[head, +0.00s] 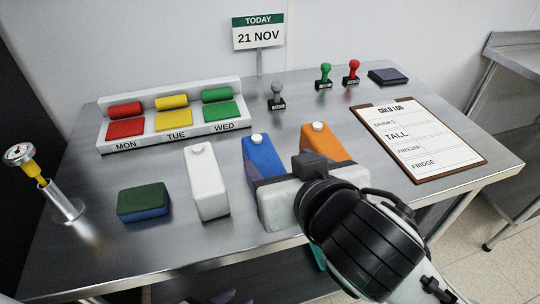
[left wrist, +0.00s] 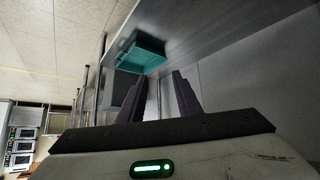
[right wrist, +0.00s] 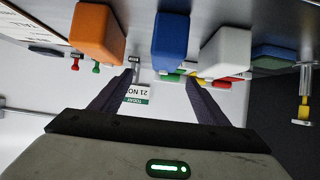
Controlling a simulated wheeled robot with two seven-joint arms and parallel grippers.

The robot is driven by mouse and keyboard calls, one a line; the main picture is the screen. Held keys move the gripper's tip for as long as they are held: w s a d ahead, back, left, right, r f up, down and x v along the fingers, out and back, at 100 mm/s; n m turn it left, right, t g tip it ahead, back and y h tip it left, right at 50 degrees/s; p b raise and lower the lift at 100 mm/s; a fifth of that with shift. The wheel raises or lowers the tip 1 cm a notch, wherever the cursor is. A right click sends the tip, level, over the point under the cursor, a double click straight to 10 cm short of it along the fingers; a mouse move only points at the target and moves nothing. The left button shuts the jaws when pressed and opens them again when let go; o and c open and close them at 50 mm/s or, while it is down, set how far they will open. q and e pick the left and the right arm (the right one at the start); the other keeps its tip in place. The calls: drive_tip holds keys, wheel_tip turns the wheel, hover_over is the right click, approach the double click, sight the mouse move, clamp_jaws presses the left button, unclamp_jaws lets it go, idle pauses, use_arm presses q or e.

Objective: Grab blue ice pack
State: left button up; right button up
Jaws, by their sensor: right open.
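The blue ice pack (head: 262,153) stands on the steel table between a white pack (head: 206,182) and an orange pack (head: 325,147). My right gripper (head: 293,168) is open in front of the blue pack and hides its lower right part. In the right wrist view, the blue pack (right wrist: 171,35) lines up with the gap between the right fingers (right wrist: 159,76), off to their upper side. I see no grip on it. My left gripper (left wrist: 160,75) is open and empty, low below the table; its fingertips (head: 222,298) show at the head view's bottom edge.
A green-and-blue sponge (head: 143,201) and a gauge on a stand (head: 62,202) are at left. Behind are a day rack (head: 175,139), several stamps and a date sign (head: 258,35). A clipboard (head: 420,140) lies at right. A teal bin (left wrist: 142,55) is under the table.

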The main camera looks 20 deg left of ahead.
sight(263, 154)
drive_tip(key=x, duration=0.4)
drive_tip(key=shift+a+f, duration=0.25)
drive_tip(key=shift+a, duration=0.05)
drive_tip(key=x, duration=0.4)
drive_tip(key=shift+a+f, duration=0.3)
drive_tip(key=shift+a, duration=0.05)
drive_tip(key=c, duration=1.4)
use_arm(q)
drive_tip(key=shift+s+f, duration=0.4)
drive_tip(key=shift+s, duration=0.25)
use_arm(e)
drive_tip(key=shift+r, duration=0.15)
drive_tip(key=shift+c, duration=0.5)
